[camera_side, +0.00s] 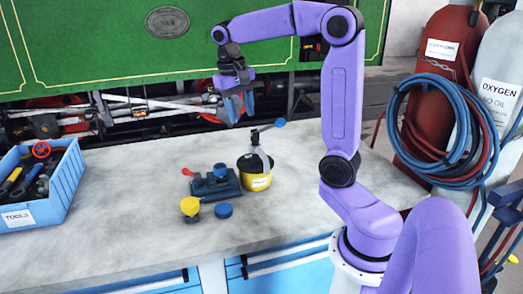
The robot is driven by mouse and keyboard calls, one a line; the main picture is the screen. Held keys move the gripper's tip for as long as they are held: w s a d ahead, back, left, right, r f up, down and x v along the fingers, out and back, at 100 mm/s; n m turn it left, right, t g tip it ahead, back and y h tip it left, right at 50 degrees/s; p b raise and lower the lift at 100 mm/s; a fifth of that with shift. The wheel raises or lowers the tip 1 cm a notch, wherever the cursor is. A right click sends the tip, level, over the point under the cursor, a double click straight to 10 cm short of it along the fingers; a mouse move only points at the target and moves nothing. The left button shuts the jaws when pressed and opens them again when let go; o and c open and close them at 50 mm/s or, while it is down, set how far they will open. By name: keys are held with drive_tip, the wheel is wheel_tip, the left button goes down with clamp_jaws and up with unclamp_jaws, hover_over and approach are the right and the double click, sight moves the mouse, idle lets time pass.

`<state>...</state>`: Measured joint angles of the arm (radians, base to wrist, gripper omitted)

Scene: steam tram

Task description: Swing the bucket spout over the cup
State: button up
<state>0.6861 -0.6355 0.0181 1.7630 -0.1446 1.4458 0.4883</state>
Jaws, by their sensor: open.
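A yellow and black bucket (257,182) with a white label and a greyish cone top stands on the grey bench. A small yellow cup-like piece (190,206) stands to the front left, away from the spout. A low round blue piece (223,211) lies beside it; I cannot tell for sure which one is the cup. My gripper (233,112) is open and empty, pointing down above and left of the bucket, touching nothing.
A dark teal block (214,184) with a red lever (187,172) sits just left of the bucket. A blue tool crate (68,184) stands at the left. The green tram side (100,45) rises behind. Gas cylinders (440,60) with hoses stand right.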

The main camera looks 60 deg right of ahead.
sight(262, 153)
drive_tip(key=d+r+m, duration=0.2)
drive_tip(key=d+m, duration=0.1)
drive_tip(key=d, duration=0.2)
drive_tip(key=shift+g, duration=0.3)
drive_tip(key=d+f, duration=0.1)
drive_tip(key=f, duration=0.4)
drive_tip(key=s+f, duration=0.1)
drive_tip(key=f, duration=0.5)
drive_tip(key=s+d+f, duration=0.1)
drive_tip(key=f, duration=0.5)
drive_tip(key=shift+s+d+f, duration=0.15)
drive_tip(key=shift+d+f, duration=0.1)
drive_tip(key=shift+d, duration=0.1)
clamp_jaws()
